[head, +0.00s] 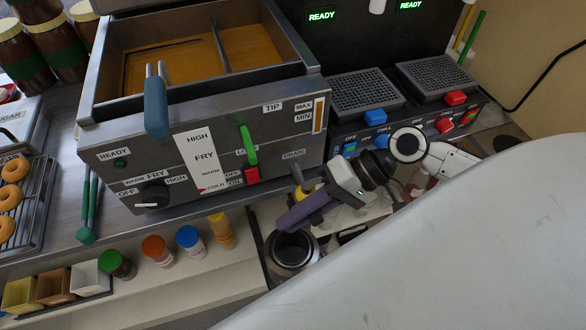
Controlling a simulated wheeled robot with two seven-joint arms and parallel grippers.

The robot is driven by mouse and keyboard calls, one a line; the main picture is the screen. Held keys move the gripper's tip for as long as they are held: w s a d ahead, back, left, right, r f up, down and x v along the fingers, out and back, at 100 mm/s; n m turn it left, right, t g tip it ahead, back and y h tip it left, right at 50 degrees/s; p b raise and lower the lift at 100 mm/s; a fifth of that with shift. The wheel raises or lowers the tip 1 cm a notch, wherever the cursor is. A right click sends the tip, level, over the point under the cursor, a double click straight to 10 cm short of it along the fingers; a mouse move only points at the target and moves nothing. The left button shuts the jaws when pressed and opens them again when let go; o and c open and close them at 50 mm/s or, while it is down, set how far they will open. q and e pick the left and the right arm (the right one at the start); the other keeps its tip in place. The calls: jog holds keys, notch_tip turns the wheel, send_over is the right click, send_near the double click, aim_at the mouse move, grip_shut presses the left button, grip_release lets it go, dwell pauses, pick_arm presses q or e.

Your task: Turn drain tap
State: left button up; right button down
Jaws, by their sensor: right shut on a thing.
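The fryer (225,130) is a grey metal box with a front panel and a DRAIN label (292,155) at its lower right. A small yellow drain tap (300,179) shows below that label, partly hidden by my right gripper. My right gripper (300,205) has purple fingers and reaches in from the right. It is shut at the tap, though the fingers hide the exact contact. A dark round pot (292,249) with a metal rim stands below the tap. My left gripper is not in view.
The fryer basin (170,55) holds golden oil, with a blue-handled tool (156,108) at its front edge. Several coloured-lid jars (157,250) stand on the lower shelf. Chill plates (365,92) stand right of the fryer. Doughnuts (12,197) lie on a rack at left.

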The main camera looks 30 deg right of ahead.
jog(key=shift+s+d+f+g+h+p, duration=0.15)
jog(key=shift+d+f+g+h, duration=0.25)
jog(key=shift+h, duration=1.4)
jog(key=shift+s+d+f+g+h+p, duration=0.15)
jog(key=shift+d+g+h, duration=0.35)
jog(key=shift+h, duration=1.3)
jog(key=shift+s+d+f+g+h, duration=0.1)
jog(key=shift+d+f+g+h, duration=0.35)
jog(key=shift+h, duration=1.35)
jog(key=shift+d+r, duration=0.15)
jog(key=shift+d, duration=0.05)
jog(key=c, duration=1.8)
grip_release()
jog(key=shift+o, duration=0.2)
notch_tip(320, 180, up, 9)
jog(key=shift+w, duration=0.1)
jog(key=shift+r, duration=0.65)
